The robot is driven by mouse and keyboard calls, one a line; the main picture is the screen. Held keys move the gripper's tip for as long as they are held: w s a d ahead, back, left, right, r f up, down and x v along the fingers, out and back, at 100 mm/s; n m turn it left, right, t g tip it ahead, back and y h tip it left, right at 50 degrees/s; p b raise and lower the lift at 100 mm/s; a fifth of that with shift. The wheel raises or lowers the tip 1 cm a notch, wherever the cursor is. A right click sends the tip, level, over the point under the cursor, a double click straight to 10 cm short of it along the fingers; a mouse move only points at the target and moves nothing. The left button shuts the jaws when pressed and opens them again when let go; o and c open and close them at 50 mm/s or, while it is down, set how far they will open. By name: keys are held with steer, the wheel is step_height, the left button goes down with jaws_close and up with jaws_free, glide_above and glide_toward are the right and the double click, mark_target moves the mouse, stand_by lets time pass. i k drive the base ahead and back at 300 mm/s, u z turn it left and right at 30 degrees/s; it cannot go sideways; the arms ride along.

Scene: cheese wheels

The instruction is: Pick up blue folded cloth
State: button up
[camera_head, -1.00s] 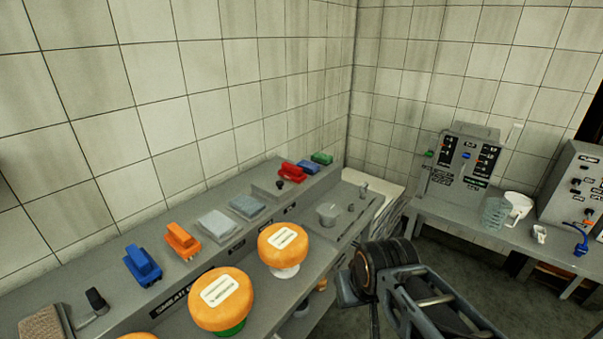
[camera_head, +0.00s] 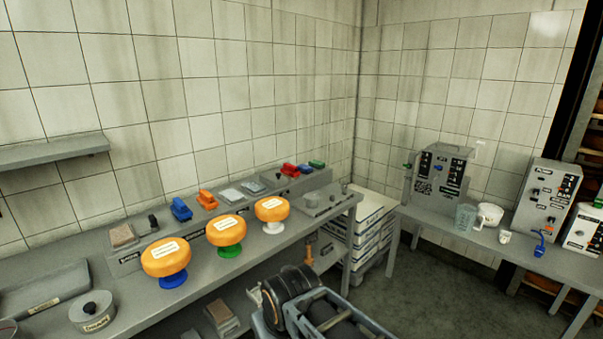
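A small grey-blue folded cloth (camera_head: 253,187) lies flat on the raised back shelf of the left bench. It is beside a paler grey folded cloth (camera_head: 230,195), which lies just left of it. Part of my arm shows at the bottom middle, in front of the bench and well apart from the cloths. My gripper's fingers cannot be made out.
Blue (camera_head: 181,209), orange (camera_head: 207,199) and red (camera_head: 289,170) brush-like items share the shelf. Orange cheese wheels on coloured stands (camera_head: 226,231) stand in front. White crates (camera_head: 371,228) fill the corner. A right bench (camera_head: 470,241) holds machines. Floor between benches is clear.

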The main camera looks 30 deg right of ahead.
mark_target(304, 168)
steer(key=z, duration=0.75)
steer(key=i, duration=0.65)
steer(key=z, duration=1.3)
steer(key=i, duration=1.75)
steer(key=u, duration=1.1)
steer(key=i, duration=0.85)
steer(key=u, duration=1)
